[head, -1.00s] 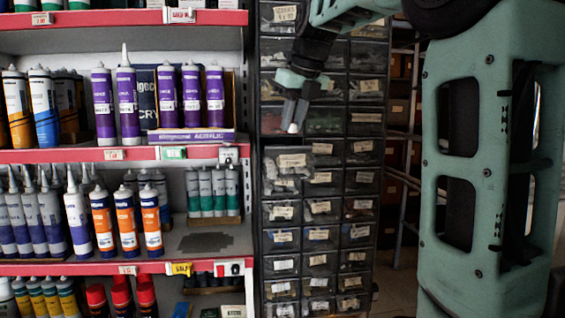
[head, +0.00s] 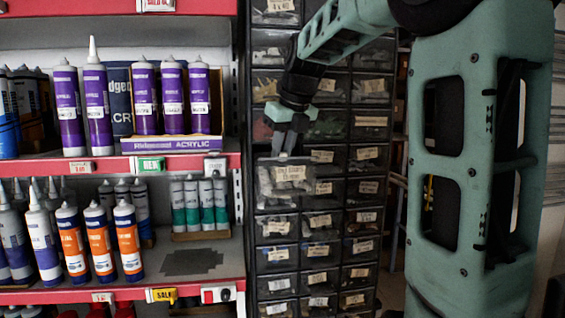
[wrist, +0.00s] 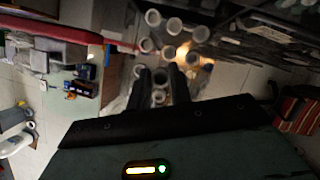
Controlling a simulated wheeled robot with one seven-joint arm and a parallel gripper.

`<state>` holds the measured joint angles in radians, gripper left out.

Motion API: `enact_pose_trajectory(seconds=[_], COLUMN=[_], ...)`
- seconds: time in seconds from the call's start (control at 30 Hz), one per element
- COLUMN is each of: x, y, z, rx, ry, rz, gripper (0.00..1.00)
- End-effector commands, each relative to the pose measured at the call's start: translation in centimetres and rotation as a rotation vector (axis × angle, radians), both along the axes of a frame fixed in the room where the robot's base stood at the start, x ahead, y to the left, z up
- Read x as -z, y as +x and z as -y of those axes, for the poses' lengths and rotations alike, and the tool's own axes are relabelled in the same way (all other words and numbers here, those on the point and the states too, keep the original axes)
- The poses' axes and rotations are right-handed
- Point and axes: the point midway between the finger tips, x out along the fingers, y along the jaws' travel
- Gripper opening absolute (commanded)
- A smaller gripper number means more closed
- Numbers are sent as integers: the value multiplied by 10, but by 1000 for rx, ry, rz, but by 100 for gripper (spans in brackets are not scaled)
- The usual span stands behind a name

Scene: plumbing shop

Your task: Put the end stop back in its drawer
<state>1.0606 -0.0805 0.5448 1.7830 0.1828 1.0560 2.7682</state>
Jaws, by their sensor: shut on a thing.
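In the wrist view, the two black fingers (wrist: 160,86) are shut on the end stop (wrist: 159,76), a small pale ring-like piece. Several similar white round pieces lie beyond and beside the fingers in the wrist view. The drawer has a clear front with a paper label and pale pieces inside. It stands out from the drawers around it. I cannot tell whether the end stop touches its contents.
The dark cabinet (head: 312,222) holds many shut, labelled drawers around and below the open one. At left, red-edged shelves (head: 190,164) carry cartridges and tubes close to the cabinet. In the wrist view, floor tiles (wrist: 60,150) and a red shelf edge (wrist: 60,30) show.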

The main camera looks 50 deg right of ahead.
Motion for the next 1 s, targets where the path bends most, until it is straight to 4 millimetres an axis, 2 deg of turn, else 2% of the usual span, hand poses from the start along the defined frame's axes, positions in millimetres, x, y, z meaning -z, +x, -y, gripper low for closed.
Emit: enact_pose_trajectory(seconds=[0.2, 0.3, 0.67, 0.7, 0.77, 1.0], x=[31, 38, 43, 42, 41, 41], y=[-1, -1, 0, 0, 0, 0], z=[0, 0, 0, 0, 0, 0], rx=[0, 0, -1, -1, -1, 0], ry=[3, 1, 1, 1, 1, 1], rz=[-4, -3, -2, -1, -1, -1], gripper=[0, 0, 0, 29, 42, 42])
